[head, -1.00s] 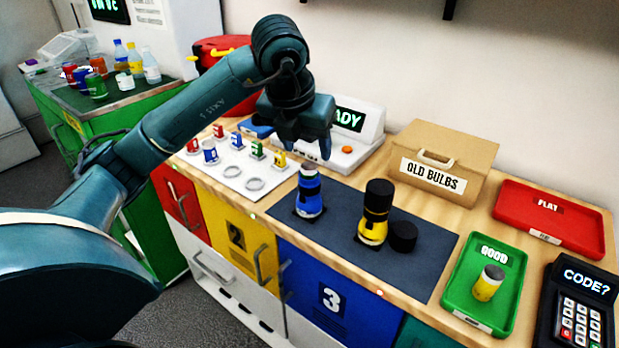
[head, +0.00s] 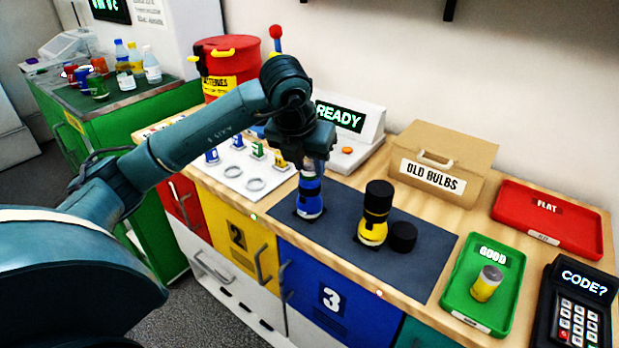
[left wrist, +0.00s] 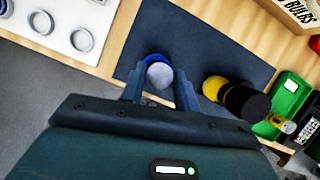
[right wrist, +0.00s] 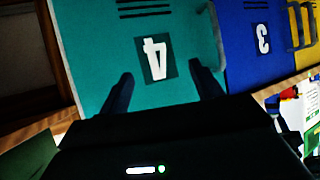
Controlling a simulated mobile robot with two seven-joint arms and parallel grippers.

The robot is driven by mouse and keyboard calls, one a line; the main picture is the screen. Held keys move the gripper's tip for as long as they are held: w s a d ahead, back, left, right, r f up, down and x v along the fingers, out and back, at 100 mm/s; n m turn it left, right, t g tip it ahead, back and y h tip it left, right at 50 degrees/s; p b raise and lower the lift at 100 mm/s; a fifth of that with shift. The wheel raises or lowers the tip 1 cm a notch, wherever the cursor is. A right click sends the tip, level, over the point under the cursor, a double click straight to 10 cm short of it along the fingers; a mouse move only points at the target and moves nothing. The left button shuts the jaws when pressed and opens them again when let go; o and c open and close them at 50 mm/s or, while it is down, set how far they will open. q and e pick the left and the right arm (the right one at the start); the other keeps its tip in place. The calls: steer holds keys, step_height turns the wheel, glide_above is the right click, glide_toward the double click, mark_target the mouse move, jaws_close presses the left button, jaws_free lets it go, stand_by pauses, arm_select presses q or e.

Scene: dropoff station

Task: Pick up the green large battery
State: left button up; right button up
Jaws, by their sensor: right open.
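I cannot make out a large green battery for certain. A blue flashlight (head: 310,204) stands upright on the dark mat, with a pale grey round top; the left wrist view shows that grey top (left wrist: 159,75) within a blue rim. My left gripper (head: 311,160) is right above it, pointing down. Its fingers (left wrist: 159,88) are apart, one on each side of the grey top, with no clear contact. My right gripper (right wrist: 165,90) is open and empty, facing the teal door numbered 4 (right wrist: 156,58).
A yellow flashlight (head: 375,215) and a black cap (head: 402,237) stand right of the blue one on the mat (head: 335,238). A green GOOD tray (head: 466,300) holds a yellow battery (head: 487,283). A READY device (head: 350,120) stands close behind the left gripper.

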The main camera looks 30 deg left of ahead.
arm_select(q)
steer(key=c, duration=0.6)
